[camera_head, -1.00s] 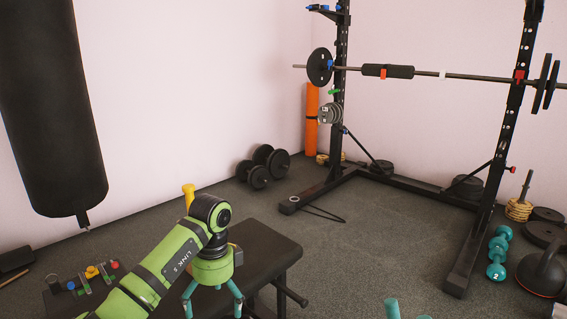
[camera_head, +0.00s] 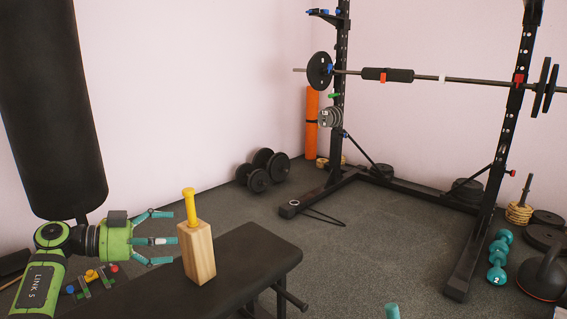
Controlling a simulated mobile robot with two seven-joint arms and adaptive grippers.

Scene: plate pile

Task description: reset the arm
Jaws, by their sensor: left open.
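My left gripper (camera_head: 160,240) comes in from the left, level and pointing right. Its teal fingers are spread open and empty. A wooden block (camera_head: 197,254) stands upright on the black bench (camera_head: 254,255), just right of the fingertips. A yellow peg-like piece (camera_head: 190,208) stands on top of the block. The gripper appears apart from both, though the gap in depth is hard to judge.
Small coloured items (camera_head: 92,277) lie left of the bench, partly behind my arm. A punching bag (camera_head: 50,110) hangs at left. Dumbbells (camera_head: 262,170) and a rack with a barbell (camera_head: 430,76) stand behind.

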